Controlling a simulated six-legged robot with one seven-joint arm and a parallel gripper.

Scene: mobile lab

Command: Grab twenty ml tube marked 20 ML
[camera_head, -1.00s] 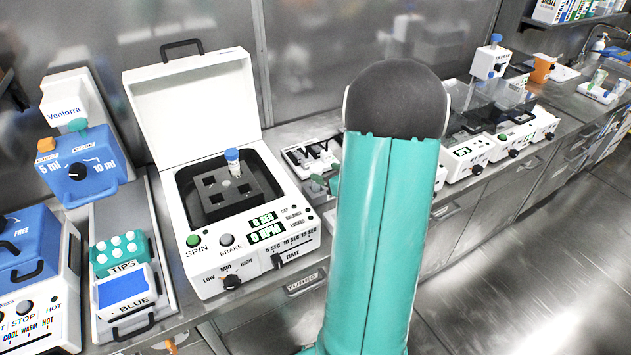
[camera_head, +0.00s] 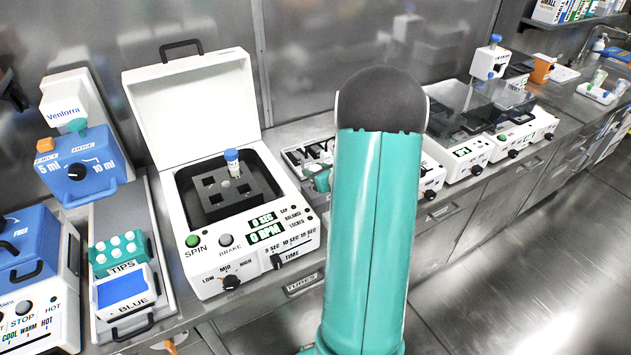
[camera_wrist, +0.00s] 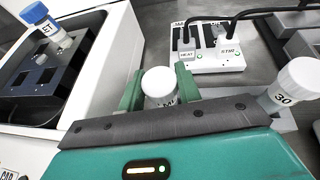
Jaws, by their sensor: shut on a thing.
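In the wrist view, my gripper (camera_wrist: 159,86) has its two green fingers on either side of a white-capped tube (camera_wrist: 158,80). It is shut on this tube, which looks upright. The tube's lower body is hidden behind my gripper's dark edge, and only part of its label shows, with letters like "ML"; the number is not readable. In the head view, my arm hides most of this spot.
The open centrifuge (camera_head: 215,265) stands to the left, with a blue-capped tube (camera_head: 232,162) in its rotor; its wall is close to my left finger. A white device with black cables (camera_wrist: 215,62) lies behind. More instruments (camera_head: 470,150) line the bench to the right.

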